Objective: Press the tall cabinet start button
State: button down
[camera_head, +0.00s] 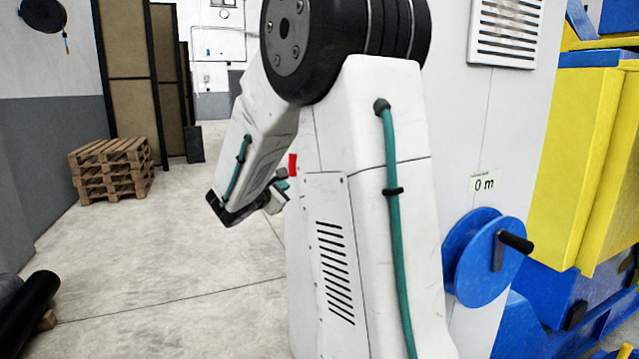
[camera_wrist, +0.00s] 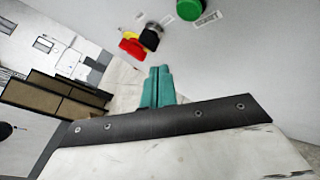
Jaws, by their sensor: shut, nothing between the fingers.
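In the wrist view a round green button (camera_wrist: 189,9) sits on a white cabinet face (camera_wrist: 245,55), cut by the top edge, with a small label beside it. No readable text confirms that it is the start button. My gripper (camera_wrist: 160,70) has its teal fingers together and empty, pointing toward the panel below and left of the green button; I see no contact with it. In the head view my arm hides most of the cabinet front (camera_head: 468,130), and the gripper (camera_head: 281,180) shows only in part. The green button is hidden there.
Near my fingertips are a black knob (camera_wrist: 151,37) and a red control on yellow (camera_wrist: 131,46). A blue handwheel (camera_head: 478,255) juts from the cabinet side, with yellow and blue machinery (camera_head: 575,160) at right. Stacked pallets (camera_head: 112,168) stand left; the floor between is clear.

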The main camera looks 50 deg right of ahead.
jog(key=s+d, duration=0.3)
jog(key=d, duration=0.3)
jog(key=shift+s, duration=0.35)
dwell(1.7)
jog(key=shift+s+d, duration=0.15)
jog(key=shift+d, duration=0.15)
jog(key=shift+s+d, duration=0.25)
jog(key=shift+d, duration=0.15)
dwell(0.7)
jog(key=shift+w+a, duration=0.1)
jog(key=shift+a, duration=0.05)
dwell(0.3)
jog(key=shift+w+a, duration=0.4)
jog(key=shift+a, duration=0.25)
jog(key=shift+w+a, duration=0.45)
jog(key=shift+a, duration=0.25)
jog(key=shift+w+a, duration=0.4)
jog(key=shift+a, duration=0.3)
jog(key=shift+w+a, duration=0.45)
jog(key=shift+a, duration=0.25)
